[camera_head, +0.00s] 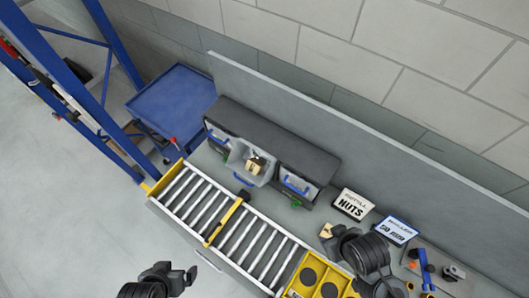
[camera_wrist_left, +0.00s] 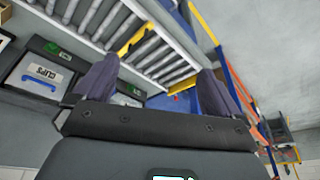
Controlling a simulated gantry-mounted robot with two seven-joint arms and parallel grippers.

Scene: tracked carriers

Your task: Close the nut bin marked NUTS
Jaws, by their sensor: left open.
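A dark bin cabinet (camera_head: 275,138) stands on the bench against the wall panel. Its middle bin (camera_head: 238,160) is pulled out and shows tan contents (camera_head: 256,165); the bins on either side look closed, with blue handles. No bin lettering is readable in the head view. The left wrist view shows a bin marked CLIPS (camera_wrist_left: 40,75). My left gripper (camera_head: 188,276) is open and empty, in front of the roller track and away from the bins. My right gripper (camera_head: 328,234) is right of the cabinet, with a tan piece at its fingertips; its grip is unclear.
A roller track (camera_head: 225,225) with a yellow-black bar across it (camera_head: 226,220) runs before the cabinet. A REFILL NUTS card (camera_head: 351,205) and a ROLLER card (camera_head: 397,231) stand to the right. A yellow tray (camera_head: 318,279) is at bottom. A blue cart (camera_head: 172,100) stands left.

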